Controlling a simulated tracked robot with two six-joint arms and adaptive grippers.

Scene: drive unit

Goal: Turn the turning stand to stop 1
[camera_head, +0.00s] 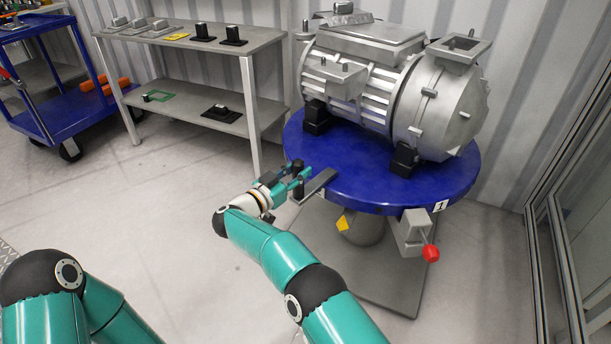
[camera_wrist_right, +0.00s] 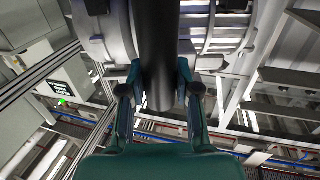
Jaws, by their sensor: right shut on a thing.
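The turning stand's round blue top (camera_head: 350,185) sits on a grey pedestal and carries a large grey drive unit (camera_head: 385,90). A flat grey arm (camera_head: 316,186) sticks out from its left front edge with an upright black handle (camera_head: 298,167). My right gripper (camera_head: 297,180) is shut on this handle; in the right wrist view the black handle (camera_wrist_right: 157,60) stands between the two fingers (camera_wrist_right: 158,95). A white label "1" (camera_head: 440,206) is on the rim at the right front, just above a grey latch block (camera_head: 411,228) with a red knob (camera_head: 431,253). My left gripper is out of view.
A yellow marker (camera_head: 346,222) shows below the top's front edge. A grey shelf table (camera_head: 200,50) with several small parts stands behind at the left, and a blue cart (camera_head: 75,112) beyond it. A glass-panelled frame (camera_head: 570,220) stands at the right. Floor left of the stand is clear.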

